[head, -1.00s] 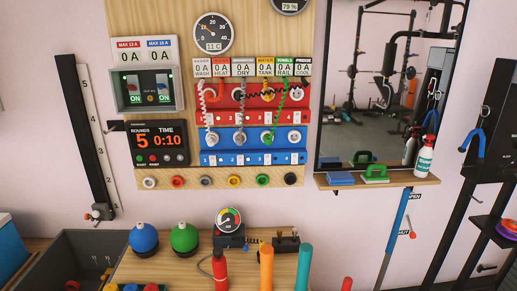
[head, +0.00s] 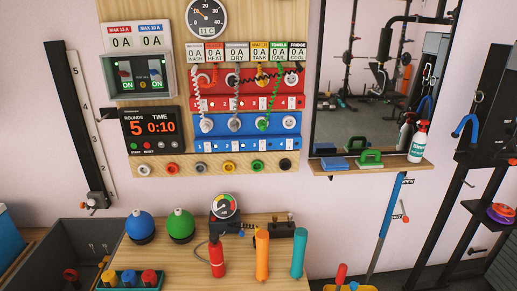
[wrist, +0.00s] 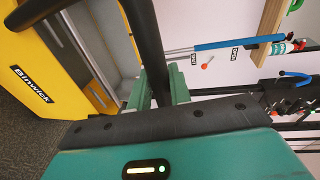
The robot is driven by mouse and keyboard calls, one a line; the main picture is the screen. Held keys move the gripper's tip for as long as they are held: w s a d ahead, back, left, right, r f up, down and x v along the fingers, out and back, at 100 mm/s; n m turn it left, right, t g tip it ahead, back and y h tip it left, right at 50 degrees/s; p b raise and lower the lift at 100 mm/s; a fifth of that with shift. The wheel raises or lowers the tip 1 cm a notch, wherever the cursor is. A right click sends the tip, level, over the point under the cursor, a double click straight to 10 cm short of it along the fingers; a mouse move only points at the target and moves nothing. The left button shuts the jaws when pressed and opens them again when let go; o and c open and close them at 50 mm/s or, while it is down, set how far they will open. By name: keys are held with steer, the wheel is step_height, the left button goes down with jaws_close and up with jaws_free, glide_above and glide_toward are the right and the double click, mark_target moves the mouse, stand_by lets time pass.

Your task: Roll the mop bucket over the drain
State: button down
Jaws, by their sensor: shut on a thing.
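In the wrist view, a yellow container (wrist: 35,85) lettered "Binwick", apparently the mop bucket, fills the left side. A thick black bar (wrist: 146,40), apparently its handle, runs down to my gripper (wrist: 160,92). The green fingers are shut on this bar, one on each side; their tips are partly hidden behind the gripper's dark edge. My gripper is outside the head view. No drain shows in either view.
A wooden bench (head: 205,258) with bottles and a gauge stands against the wall. A grey bin (head: 75,250) is at its left. A blue pole (head: 392,212) leans right of the bench. A black rack (head: 485,130) stands at far right. Grey floor shows between pole and rack.

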steer(key=f+v, duration=0.1)
steer(key=v, duration=0.5)
steer(key=shift+s+r, duration=0.15)
steer(key=shift+r, duration=0.05)
stand_by(0.5)
stand_by(0.4)
steer(key=shift+v, duration=1)
steer(key=shift+f, duration=0.15)
steer(key=shift+c, duration=1)
jaws_free()
steer(key=shift+s+f, duration=0.15)
steer(key=shift+s, duration=0.1)
steer(key=v, duration=0.9)
steer(key=shift+s, duration=0.45)
steer(key=shift+s, duration=0.1)
